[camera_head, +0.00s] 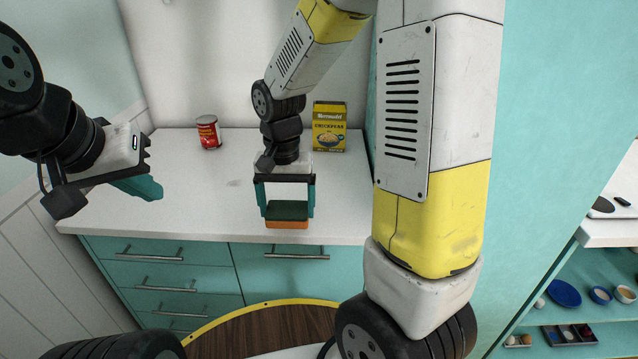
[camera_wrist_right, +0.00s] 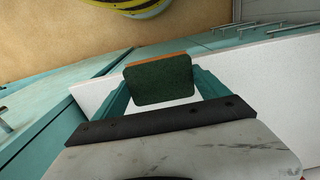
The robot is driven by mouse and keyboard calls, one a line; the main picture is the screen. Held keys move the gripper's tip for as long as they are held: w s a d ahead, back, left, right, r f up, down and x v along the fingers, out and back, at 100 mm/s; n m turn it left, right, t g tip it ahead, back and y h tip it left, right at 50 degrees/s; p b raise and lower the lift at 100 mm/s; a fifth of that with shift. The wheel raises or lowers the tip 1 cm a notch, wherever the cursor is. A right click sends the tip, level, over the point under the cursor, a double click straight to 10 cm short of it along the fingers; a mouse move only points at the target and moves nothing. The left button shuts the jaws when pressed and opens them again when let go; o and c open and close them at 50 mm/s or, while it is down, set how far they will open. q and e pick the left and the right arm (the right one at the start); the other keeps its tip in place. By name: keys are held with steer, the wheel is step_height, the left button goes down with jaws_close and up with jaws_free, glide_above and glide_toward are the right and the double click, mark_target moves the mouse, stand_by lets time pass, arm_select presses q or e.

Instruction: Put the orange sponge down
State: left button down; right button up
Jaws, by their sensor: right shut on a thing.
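The orange sponge (camera_head: 287,224), with a dark green scouring face on top, is held between the teal fingers of my right gripper (camera_head: 287,207). In the right wrist view the green face of the sponge (camera_wrist_right: 160,82) fills the gap between both fingers, with a thin orange edge showing. It appears over the front part of the white countertop (camera_head: 200,205); whether it touches the surface I cannot tell. My left gripper (camera_head: 143,187) is at the left, away from the sponge. It shows side-on, so its opening is hidden.
A red can (camera_head: 208,132) stands at the back left of the counter, and a yellow chickpeas box (camera_head: 329,127) stands at the back right. Teal drawers (camera_head: 165,270) with handles are below. Right, a shelf holds a blue plate (camera_head: 564,293). The counter's middle left is clear.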

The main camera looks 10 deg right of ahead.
steer(key=w+d, duration=0.3)
steer(key=w, duration=0.1)
steer(key=w+d+f, duration=0.1)
steer(key=w+d, duration=0.2)
steer(key=w, duration=0.1)
steer(key=w+d, duration=0.3)
steer(key=w, duration=0.2)
steer(key=shift+d+f, duration=0.15)
steer(key=shift+f, duration=0.2)
steer(key=shift+s+f, duration=0.1)
steer(key=shift+f, duration=1.6)
steer(key=shift+f, duration=0.15)
steer(key=o, duration=1.3)
